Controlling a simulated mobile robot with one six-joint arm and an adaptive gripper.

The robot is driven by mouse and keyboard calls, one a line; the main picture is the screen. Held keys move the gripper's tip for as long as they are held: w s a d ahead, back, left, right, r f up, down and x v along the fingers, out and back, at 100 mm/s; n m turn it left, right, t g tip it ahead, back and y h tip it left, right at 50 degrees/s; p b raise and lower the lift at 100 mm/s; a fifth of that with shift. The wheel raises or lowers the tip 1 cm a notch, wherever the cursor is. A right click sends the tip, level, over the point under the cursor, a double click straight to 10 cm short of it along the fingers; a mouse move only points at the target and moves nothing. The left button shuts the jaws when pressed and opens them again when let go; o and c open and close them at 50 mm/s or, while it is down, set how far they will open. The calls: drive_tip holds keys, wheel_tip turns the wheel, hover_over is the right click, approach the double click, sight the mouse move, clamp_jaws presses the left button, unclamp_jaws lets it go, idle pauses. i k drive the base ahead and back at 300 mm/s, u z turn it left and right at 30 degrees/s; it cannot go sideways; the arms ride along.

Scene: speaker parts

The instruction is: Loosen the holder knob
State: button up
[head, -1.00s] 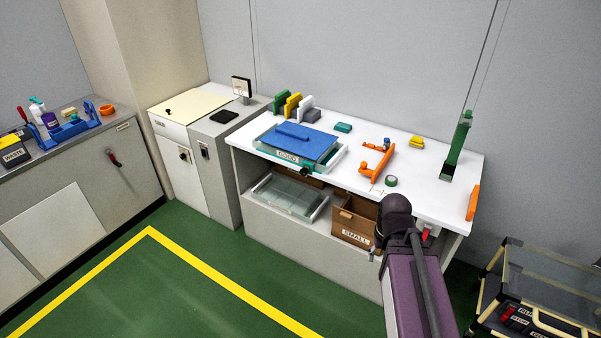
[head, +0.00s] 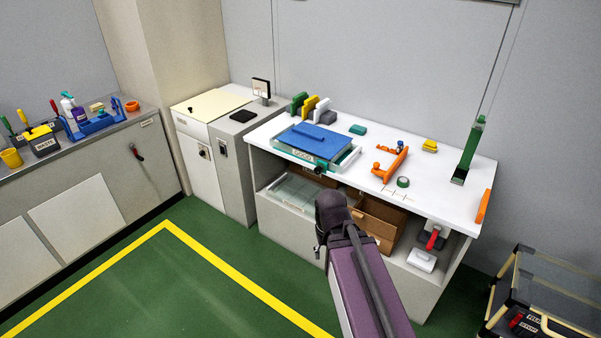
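An orange holder (head: 390,166) stands on the white workbench, right of the teal tray. A small blue knob-like part (head: 400,145) is at its far end; its details are too small to tell. A dark round knob (head: 320,168) is on the front of the teal tray (head: 345,160), beside its label. I cannot tell which of these is the holder knob. My purple arm reaches up from the bottom of the picture, its dark end joint in front of the bench. My gripper's fingers are not visible. No contact with the holder or tray shows.
The workbench (head: 450,185) also carries a tape roll (head: 403,182), a yellow block (head: 430,146) and a green upright tool (head: 468,150). A brown box (head: 378,220) and a red-handled device (head: 433,239) are on its lower shelf. A cart (head: 545,290) stands right. Green floor is open at left.

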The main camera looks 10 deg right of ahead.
sight(318, 170)
drive_tip(key=u, duration=0.2)
drive_tip(key=i, duration=1)
